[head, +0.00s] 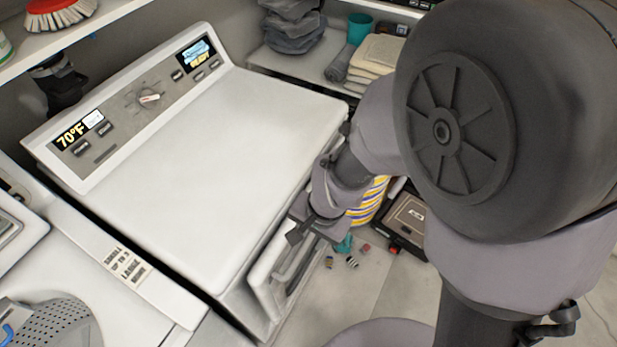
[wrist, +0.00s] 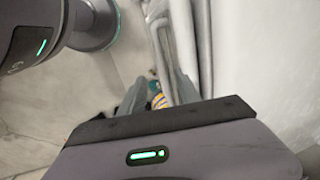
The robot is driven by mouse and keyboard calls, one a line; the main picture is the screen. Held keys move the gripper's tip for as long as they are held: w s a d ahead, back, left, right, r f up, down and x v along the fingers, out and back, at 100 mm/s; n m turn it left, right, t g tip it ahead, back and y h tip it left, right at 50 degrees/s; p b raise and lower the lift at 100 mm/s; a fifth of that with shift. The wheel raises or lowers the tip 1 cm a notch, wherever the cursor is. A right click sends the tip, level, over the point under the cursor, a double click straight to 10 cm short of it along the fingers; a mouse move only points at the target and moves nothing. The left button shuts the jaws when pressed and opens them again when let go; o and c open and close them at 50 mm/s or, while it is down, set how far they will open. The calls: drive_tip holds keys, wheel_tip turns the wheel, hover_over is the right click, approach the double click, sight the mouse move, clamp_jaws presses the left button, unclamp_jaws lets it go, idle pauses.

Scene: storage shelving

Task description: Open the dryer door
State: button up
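The dryer (head: 220,160) is the large white machine with a sloped control panel, in the head view. Its door (head: 265,272) at the front stands slightly ajar, with a grey rim and a dark gap showing. In the wrist view the door's edge (wrist: 158,35) runs down toward my fingers, beside the white dryer front. My gripper (head: 300,234) is at the top of the door, close to the dryer's front edge. In the wrist view my gripper (wrist: 157,95) has its fingers apart, the right one beside the door's edge. I cannot tell whether it touches.
A white washer (head: 130,300) stands left of the dryer. A yellow-striped basket (head: 370,200) and a dark case (head: 408,220) are on the floor beyond my gripper. Small objects (head: 350,260) lie on the tiles. Shelves with folded towels (head: 380,60) line the back.

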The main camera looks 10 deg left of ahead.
sight(301, 253)
drive_tip(key=f+b, duration=0.2)
drive_tip(key=f, duration=0.2)
drive_tip(key=w+a+f+b, duration=0.1)
drive_tip(key=f+b, duration=0.1)
drive_tip(key=f, duration=0.2)
drive_tip(key=a+f+b, duration=0.1)
drive_tip(key=f+b, duration=0.1)
drive_tip(key=f, duration=0.2)
drive_tip(key=shift+w+a+f, duration=0.1)
drive_tip(key=shift+w, duration=0.05)
drive_tip(key=shift+c, duration=0.5)
clamp_jaws()
